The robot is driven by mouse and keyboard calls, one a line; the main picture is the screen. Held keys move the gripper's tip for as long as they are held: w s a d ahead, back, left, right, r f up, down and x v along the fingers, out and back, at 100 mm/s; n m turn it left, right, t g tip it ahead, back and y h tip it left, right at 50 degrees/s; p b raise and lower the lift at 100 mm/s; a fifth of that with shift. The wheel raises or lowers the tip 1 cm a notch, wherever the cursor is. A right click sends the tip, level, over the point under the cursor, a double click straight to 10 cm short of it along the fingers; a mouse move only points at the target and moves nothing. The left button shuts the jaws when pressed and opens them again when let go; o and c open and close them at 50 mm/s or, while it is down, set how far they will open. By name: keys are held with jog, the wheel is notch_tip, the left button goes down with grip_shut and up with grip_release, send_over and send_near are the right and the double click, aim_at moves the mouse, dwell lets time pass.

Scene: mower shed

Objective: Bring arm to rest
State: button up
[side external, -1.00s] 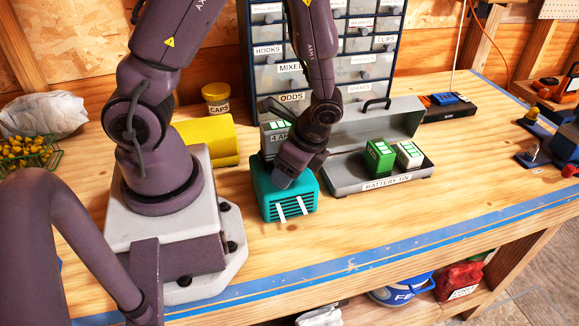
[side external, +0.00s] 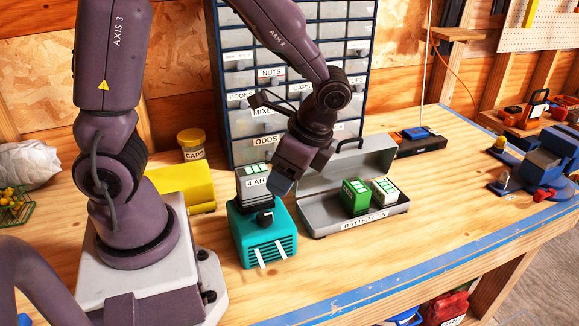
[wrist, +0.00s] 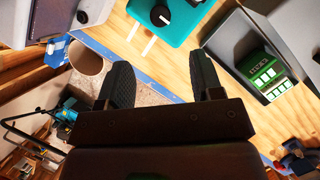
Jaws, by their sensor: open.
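My gripper (side external: 283,186) hangs above and just right of a teal charger (side external: 266,243), apart from it. In the wrist view my gripper (wrist: 162,82) has its two dark fingers spread, with nothing between them.
An open grey battery tin (side external: 322,223) right of the charger holds a green battery (side external: 354,196) and a white-and-green one (side external: 385,191). A drawer cabinet (side external: 232,130) stands behind. A yellow box (side external: 180,186) and caps tub (side external: 192,146) are left. The front bench is clear.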

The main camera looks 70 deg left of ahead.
jog(key=shift+w+d+r, duration=0.15)
jog(key=shift+d+r, duration=0.05)
jog(key=shift+r, duration=0.4)
jog(key=s+r+n+t+h, duration=0.1)
jog(key=s+r+n+t, duration=0.2)
jog(key=r, duration=0.3)
jog(key=s+d+r+n+t+h, duration=0.1)
jog(key=s+r+n+t+h, duration=0.1)
jog(key=r+n+t, duration=0.3)
notch_tip(320, 180, up, 2)
jog(key=shift+s+r+n+t, duration=0.25)
jog(key=shift+s+n+t, duration=0.15)
jog(key=shift+s, duration=0.15)
